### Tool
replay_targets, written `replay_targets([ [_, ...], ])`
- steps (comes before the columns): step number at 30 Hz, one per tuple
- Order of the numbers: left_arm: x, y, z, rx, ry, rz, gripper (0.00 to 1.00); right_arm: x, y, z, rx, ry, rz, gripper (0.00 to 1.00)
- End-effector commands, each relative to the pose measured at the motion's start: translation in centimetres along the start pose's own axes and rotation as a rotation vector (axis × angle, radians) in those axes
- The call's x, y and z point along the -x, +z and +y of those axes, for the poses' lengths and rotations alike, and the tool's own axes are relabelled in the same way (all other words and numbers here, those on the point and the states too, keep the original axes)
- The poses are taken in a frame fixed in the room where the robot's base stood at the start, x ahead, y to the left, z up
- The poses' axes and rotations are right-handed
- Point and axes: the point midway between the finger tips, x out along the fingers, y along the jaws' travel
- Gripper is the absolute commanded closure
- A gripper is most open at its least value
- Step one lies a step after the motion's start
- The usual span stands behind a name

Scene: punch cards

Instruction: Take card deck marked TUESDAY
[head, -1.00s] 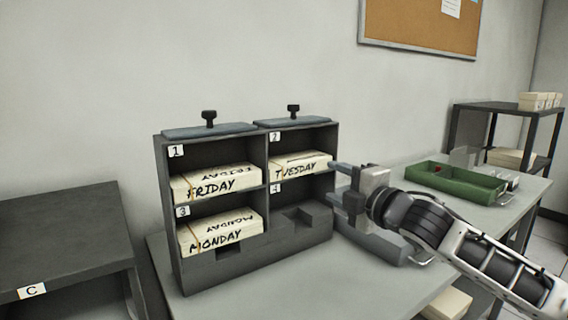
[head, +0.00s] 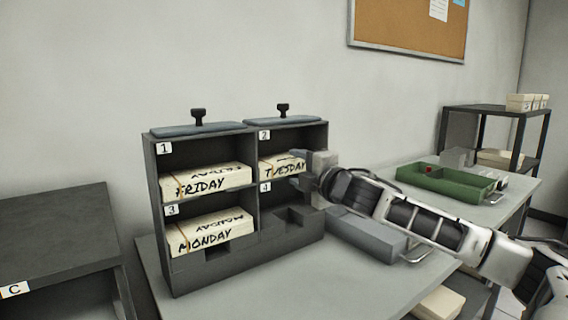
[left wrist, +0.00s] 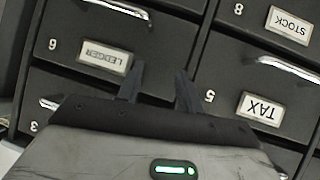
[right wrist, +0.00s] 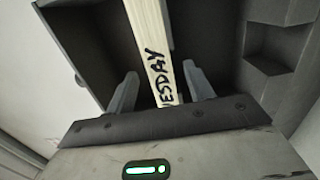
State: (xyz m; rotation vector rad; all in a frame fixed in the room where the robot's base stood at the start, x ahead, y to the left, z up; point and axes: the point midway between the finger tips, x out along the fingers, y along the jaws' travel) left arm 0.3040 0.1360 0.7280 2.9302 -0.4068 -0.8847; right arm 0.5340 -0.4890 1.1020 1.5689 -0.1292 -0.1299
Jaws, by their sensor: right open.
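The TUESDAY card deck (head: 282,167) lies in compartment 2, the upper right one of the dark rack (head: 215,258). My right gripper (head: 312,172) is at the front of that compartment and covers the deck's right end. In the right wrist view the deck (right wrist: 155,50) runs between the two open fingers (right wrist: 160,92), with space showing on both sides. My left gripper (left wrist: 158,88) is not in the head view. In the left wrist view its fingers are apart with nothing between them, in front of labelled drawers.
The FRIDAY deck (head: 205,182) is in compartment 1 and the MONDAY deck (head: 215,233) in compartment 3. Compartment 4 (head: 283,205) holds no deck. A green tray (head: 450,186) stands on the table (head: 300,285) at right. Drawers marked LEDGER (left wrist: 104,62) and TAX (left wrist: 262,107) are near my left gripper.

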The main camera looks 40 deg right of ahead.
Motion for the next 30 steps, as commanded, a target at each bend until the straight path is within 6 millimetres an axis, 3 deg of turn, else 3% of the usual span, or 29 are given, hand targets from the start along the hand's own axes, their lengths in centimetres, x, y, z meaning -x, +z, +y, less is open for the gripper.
replay_targets([
  [12,0.6,-0.3,-0.2,-0.024,-0.015,-0.027,0.64,-3.7,-0.1,0.2,-0.002,0.003,-0.001,0.47],
  [23,0.3,-0.3,-0.3,-0.033,-0.016,-0.028,0.64,-4.3,-0.3,-0.1,0.002,0.000,0.001,0.47],
  [29,0.4,-0.3,-0.3,-0.034,-0.015,-0.029,0.64,-4.3,-0.2,-0.1,0.002,0.001,0.001,0.97],
  [30,0.4,-0.3,-0.3,-0.034,-0.015,-0.029,0.64,-4.3,-0.2,-0.1,0.002,0.000,0.001,1.00],
])
